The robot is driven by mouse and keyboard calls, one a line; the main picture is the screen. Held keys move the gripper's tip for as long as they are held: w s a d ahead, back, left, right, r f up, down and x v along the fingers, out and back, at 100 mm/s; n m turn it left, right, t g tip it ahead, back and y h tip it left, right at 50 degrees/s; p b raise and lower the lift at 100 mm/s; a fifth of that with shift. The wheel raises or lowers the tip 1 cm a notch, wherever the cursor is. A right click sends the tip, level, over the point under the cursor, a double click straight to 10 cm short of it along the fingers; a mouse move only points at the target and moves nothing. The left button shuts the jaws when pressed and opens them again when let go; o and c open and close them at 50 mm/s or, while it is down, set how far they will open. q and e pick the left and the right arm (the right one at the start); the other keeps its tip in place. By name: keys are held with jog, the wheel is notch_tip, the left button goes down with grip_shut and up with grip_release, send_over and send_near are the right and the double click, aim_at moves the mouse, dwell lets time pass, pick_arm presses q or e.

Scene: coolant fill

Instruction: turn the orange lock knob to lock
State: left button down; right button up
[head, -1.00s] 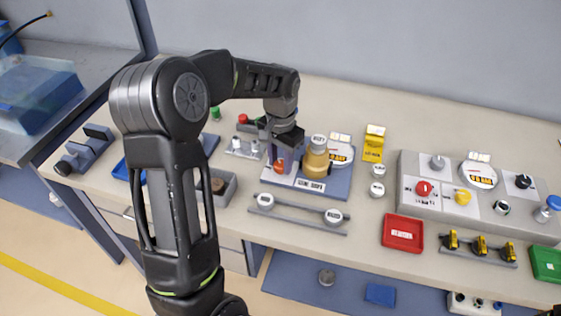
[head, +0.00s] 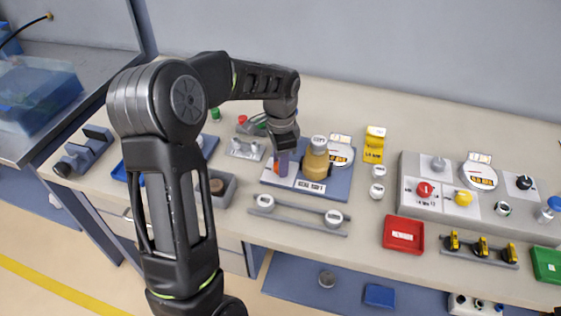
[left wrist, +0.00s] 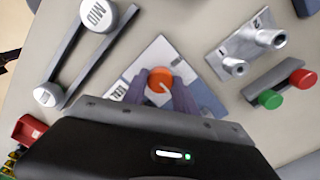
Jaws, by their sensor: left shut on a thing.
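The orange lock knob (left wrist: 159,78) sits on a white plate (left wrist: 150,62) of the station, with a pale pointer line on its top slanting to the lower right in the left wrist view. My left gripper (left wrist: 161,92) comes down over it, with one finger on each side, shut on the knob. In the head view the left gripper (head: 281,163) hides most of the knob, and only a bit of orange shows. A blue base (head: 333,190) carries the plate, a tan cylinder (head: 316,160) and a gauge (head: 341,153). The right gripper is not in view.
The tan cylinder stands close to the right of my left gripper. A bar with two white-topped knobs (head: 297,215) lies in front, and a metal fitting (head: 246,149) is to the left. A yellow carton (head: 374,145) and a grey control panel (head: 450,215) are farther right.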

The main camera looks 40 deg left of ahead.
pick_arm(q)
jog(key=c, duration=1)
grip_release()
jog(key=shift+o, duration=0.2)
jog(key=shift+r, duration=0.15)
notch_tip(320, 180, up, 8)
jog(key=shift+f+b, duration=0.2)
jog(key=shift+b, duration=0.3)
jog(key=shift+f, duration=0.1)
